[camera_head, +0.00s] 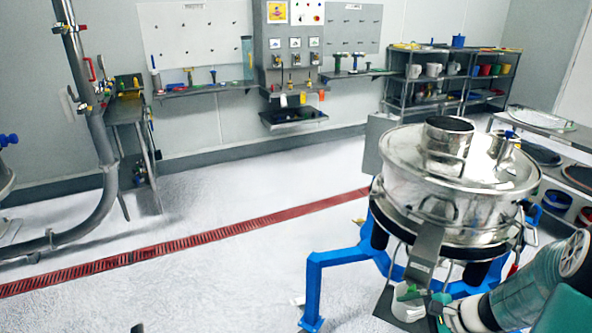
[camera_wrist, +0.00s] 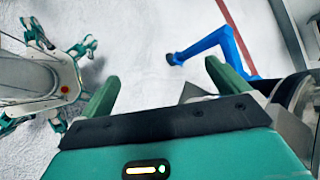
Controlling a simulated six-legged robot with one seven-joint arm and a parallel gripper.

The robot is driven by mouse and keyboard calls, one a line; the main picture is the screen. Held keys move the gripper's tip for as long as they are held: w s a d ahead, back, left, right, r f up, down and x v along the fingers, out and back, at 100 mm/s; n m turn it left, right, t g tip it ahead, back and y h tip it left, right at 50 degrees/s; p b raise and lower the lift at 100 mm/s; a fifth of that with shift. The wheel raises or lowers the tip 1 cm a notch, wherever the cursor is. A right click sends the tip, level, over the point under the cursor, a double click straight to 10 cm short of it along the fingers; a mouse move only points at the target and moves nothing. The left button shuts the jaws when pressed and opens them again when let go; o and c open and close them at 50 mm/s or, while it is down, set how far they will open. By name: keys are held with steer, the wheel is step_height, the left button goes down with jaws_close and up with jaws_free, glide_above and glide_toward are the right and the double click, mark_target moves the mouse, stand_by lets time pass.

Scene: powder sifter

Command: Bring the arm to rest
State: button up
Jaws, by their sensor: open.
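My gripper (camera_head: 425,307) is low at the right of the head view, beside the outlet chute of the steel powder sifter (camera_head: 455,195). My arm reaches in from the lower right corner of the head view.
The sifter stands on a blue frame (camera_head: 335,258), also in the wrist view (camera_wrist: 215,45). Shelves (camera_head: 440,85) line the back wall. A pipe (camera_head: 95,130) stands left. The floor (camera_head: 250,270) is open around a red drain strip (camera_head: 190,241).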

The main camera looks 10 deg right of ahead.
steer(key=s+a+r+n+h, duration=0.3)
steer(key=s+a+r+n, duration=0.2)
steer(key=a+r+n, duration=0.3)
steer(key=s+a+r+n+h, duration=0.4)
steer(key=a+r+n, duration=0.4)
steer(key=r, duration=0.6)
steer(key=shift+s+a+n, duration=0.25)
steer(key=shift+s+n, duration=0.15)
steer(key=shift+s, duration=0.5)
